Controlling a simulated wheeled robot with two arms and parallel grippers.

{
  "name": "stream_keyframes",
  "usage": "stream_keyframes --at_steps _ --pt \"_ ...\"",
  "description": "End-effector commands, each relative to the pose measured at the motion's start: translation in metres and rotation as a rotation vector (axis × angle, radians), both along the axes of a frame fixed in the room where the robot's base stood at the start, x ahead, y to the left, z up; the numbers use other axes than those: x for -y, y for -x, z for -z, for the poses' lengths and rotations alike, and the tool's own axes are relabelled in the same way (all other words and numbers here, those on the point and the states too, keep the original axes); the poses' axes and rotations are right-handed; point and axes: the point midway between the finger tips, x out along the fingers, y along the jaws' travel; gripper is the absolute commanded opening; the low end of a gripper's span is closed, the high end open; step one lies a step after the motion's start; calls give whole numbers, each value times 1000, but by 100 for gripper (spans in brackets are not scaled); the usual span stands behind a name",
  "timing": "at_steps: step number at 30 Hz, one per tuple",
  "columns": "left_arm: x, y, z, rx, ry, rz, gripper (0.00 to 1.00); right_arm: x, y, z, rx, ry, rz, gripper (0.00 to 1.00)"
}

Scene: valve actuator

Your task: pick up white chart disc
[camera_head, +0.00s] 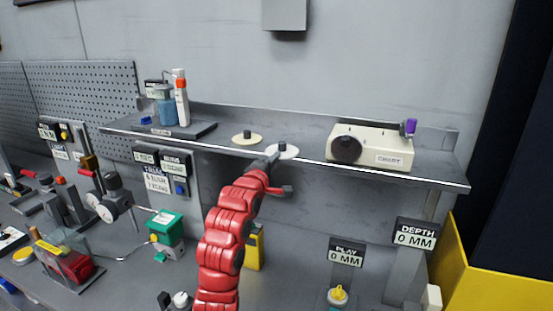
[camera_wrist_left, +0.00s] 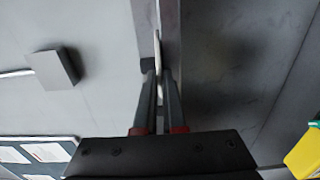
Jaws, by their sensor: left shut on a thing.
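The white chart disc (camera_head: 288,154), with a dark knob on top, is at the front edge of the grey shelf (camera_head: 220,148). In the left wrist view it shows nearly edge-on as a thin pale strip (camera_wrist_left: 158,50). My left gripper (camera_head: 272,160) reaches up from below and is shut on the disc. Its two fingers (camera_wrist_left: 160,88) are close together around the disc's edge. Whether the disc still touches the shelf is unclear. A cream disc (camera_head: 240,140) with a dark knob lies on the shelf just left of it. My right gripper is not in view.
A cream chart box (camera_head: 370,150) with a black round dial stands on the shelf at right. A tray with bottles (camera_head: 172,128) stands at the shelf's left. Below, the bench holds a green-topped device (camera_head: 165,228) and gauges. Yellow panels (camera_head: 480,270) stand at lower right.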

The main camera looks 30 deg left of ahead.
Motion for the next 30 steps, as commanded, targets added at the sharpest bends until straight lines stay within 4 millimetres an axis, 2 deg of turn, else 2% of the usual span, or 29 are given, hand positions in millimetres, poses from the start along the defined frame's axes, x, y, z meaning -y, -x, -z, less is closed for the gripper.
stream_keyframes --at_steps 15,22,30 --pt "0 0 -1 1 0 0 0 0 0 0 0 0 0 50" --pt "0 0 -26 5 0 1 0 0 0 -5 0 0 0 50" --pt "0 0 -25 1 0 0 0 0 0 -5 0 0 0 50"
